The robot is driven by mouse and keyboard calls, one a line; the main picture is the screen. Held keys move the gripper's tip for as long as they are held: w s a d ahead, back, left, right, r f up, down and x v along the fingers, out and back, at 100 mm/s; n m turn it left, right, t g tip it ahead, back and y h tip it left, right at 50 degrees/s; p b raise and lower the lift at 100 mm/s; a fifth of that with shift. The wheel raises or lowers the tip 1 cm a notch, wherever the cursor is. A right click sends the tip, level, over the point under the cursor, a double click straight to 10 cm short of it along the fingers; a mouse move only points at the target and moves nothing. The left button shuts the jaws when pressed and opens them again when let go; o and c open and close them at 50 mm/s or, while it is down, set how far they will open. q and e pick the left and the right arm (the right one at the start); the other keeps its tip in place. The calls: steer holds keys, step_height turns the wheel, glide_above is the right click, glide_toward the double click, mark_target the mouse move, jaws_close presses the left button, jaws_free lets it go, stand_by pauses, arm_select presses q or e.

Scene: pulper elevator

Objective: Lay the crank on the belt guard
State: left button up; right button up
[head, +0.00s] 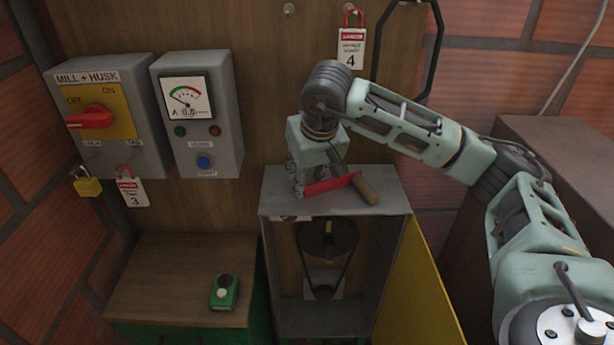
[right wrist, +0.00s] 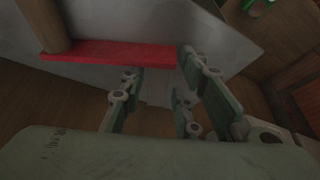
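The crank (head: 330,185) has a flat red arm and a wooden handle (head: 366,189). It appears to rest on the grey top of the belt guard (head: 388,202), with the handle toward the right front. My right gripper (head: 299,188) points down at the crank's left end. In the right wrist view the red arm (right wrist: 105,53) lies at the fingertips, and my right gripper's fingers (right wrist: 160,65) are spread apart. Whether a finger touches the crank I cannot tell. My left gripper is not in view.
The guard's yellow door (head: 418,290) hangs open, showing a belt and pulleys (head: 325,245). A switch box (head: 105,115) and meter box (head: 197,112) are on the wall. A green device (head: 224,292) lies on the wooden ledge (head: 165,285). A tag (head: 351,48) hangs above.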

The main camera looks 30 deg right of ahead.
steer(key=shift+o, duration=0.8)
steer(key=shift+r, duration=0.3)
steer(key=b+v, duration=0.2)
steer(key=v, duration=0.9)
steer(key=shift+r, duration=0.35)
